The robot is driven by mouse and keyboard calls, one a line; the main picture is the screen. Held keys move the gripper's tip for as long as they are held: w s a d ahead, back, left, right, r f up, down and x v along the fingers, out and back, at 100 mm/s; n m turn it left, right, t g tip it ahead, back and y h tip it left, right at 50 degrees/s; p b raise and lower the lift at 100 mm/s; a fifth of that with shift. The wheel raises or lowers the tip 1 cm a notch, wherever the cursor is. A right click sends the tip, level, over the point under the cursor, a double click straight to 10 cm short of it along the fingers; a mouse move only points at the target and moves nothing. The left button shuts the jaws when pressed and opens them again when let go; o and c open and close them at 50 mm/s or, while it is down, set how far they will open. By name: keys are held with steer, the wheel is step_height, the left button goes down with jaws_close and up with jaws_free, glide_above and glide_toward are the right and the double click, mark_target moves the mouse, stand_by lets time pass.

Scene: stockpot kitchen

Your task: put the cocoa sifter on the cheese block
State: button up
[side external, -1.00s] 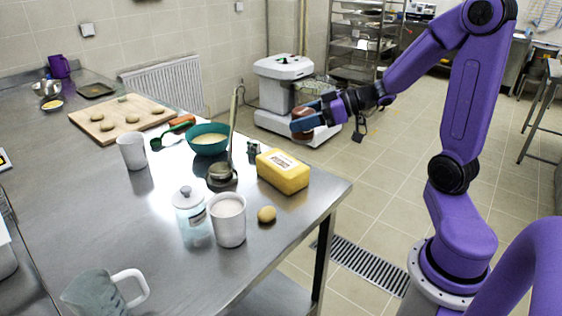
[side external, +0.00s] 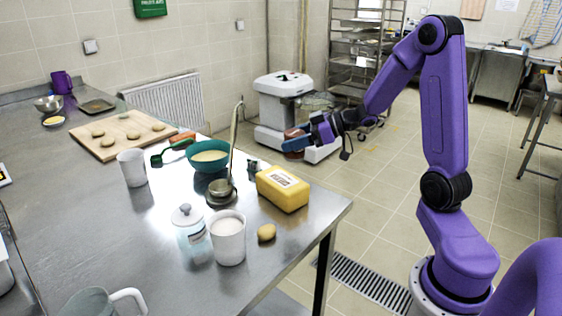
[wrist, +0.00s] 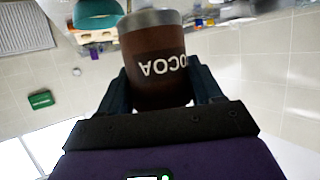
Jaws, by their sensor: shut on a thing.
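The cocoa sifter is a brown can with a grey metal rim and the word COCOA, upside down in the wrist view. My gripper (wrist: 160,88) is shut on the cocoa sifter (wrist: 155,60), with a finger on each side of it. In the side external view my gripper (side external: 292,143) holds the sifter (side external: 296,134) in the air, behind and above the cheese block. The cheese block (side external: 283,188) is a yellow block with a white label on top, lying near the table's right edge. Its top is bare. The fingers partly hide the sifter.
Left of the cheese stand a ladle on a stand (side external: 221,188) with a tall upright handle and a teal bowl (side external: 209,157). In front are a white cup (side external: 228,240), a glass jar (side external: 190,232) and a potato-like lump (side external: 266,233). Floor lies right of the table.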

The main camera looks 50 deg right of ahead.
steer(key=w+f, duration=0.2)
steer(key=f, duration=0.1)
steer(key=w+d+f, duration=0.1)
steer(key=w+f, duration=0.2)
steer(key=shift+w+d, duration=0.1)
steer(key=shift+w+f, duration=0.1)
steer(key=shift+f, duration=1.5)
steer(key=shift+f, duration=0.2)
steer(key=o, duration=1.2)
steer(key=shift+c, duration=0.2)
steer(key=shift+r, duration=0.1)
